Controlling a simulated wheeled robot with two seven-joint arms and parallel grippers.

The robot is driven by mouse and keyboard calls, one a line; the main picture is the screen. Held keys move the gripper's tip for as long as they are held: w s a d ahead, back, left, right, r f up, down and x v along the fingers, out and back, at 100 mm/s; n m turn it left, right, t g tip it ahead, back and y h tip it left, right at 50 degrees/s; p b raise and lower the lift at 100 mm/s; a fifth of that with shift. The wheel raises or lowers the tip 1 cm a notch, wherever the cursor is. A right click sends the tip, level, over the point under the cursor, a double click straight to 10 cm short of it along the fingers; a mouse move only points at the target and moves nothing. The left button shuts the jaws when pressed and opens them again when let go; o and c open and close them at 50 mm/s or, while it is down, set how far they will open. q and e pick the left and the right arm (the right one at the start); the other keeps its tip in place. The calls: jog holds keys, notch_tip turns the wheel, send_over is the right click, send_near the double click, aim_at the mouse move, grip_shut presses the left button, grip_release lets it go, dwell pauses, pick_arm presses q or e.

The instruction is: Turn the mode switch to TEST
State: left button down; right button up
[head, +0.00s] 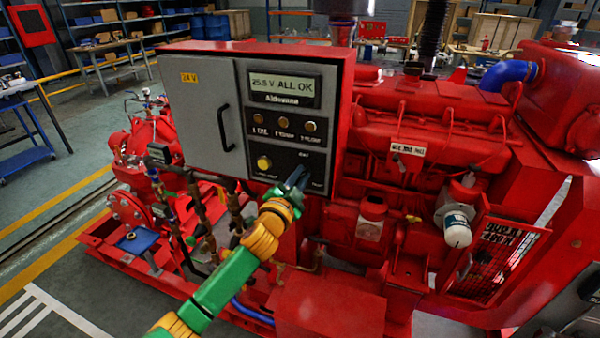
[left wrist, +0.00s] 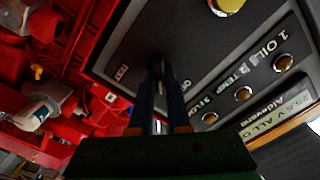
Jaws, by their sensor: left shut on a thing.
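The control panel (head: 285,140) is a red box with a dark lower plate. My left gripper (head: 298,178) reaches up to the plate's lower right, its dark blue fingers shut on the mode switch. The fingers cover the switch, so I cannot tell which way it points. A TEST label (head: 317,184) is at lower right of the fingertips and a small OFF label (head: 304,154) above them. In the left wrist view the left gripper (left wrist: 158,68) meets the dark plate, with the TEST label (left wrist: 122,73) to its left. My right gripper is not in view.
A yellow button (head: 264,163) is left of the fingers. Three round indicators are above, under a display (head: 284,87) reading 25.5 V ALL OK. A grey door (head: 200,110) with a black handle is at left. The red engine (head: 430,130) stands close at right.

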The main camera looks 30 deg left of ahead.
pick_arm(q)
jog(key=m+p, duration=0.1)
jog(key=m, duration=0.3)
jog(key=shift+m, duration=0.3)
jog(key=shift+f+m+p, duration=0.15)
jog(key=shift+m+p, duration=0.35)
jog(key=shift+m, duration=1.5)
jog(key=c, duration=0.9)
grip_release()
jog(key=shift+d, duration=0.1)
jog(key=b+v, duration=0.1)
jog(key=v, duration=0.6)
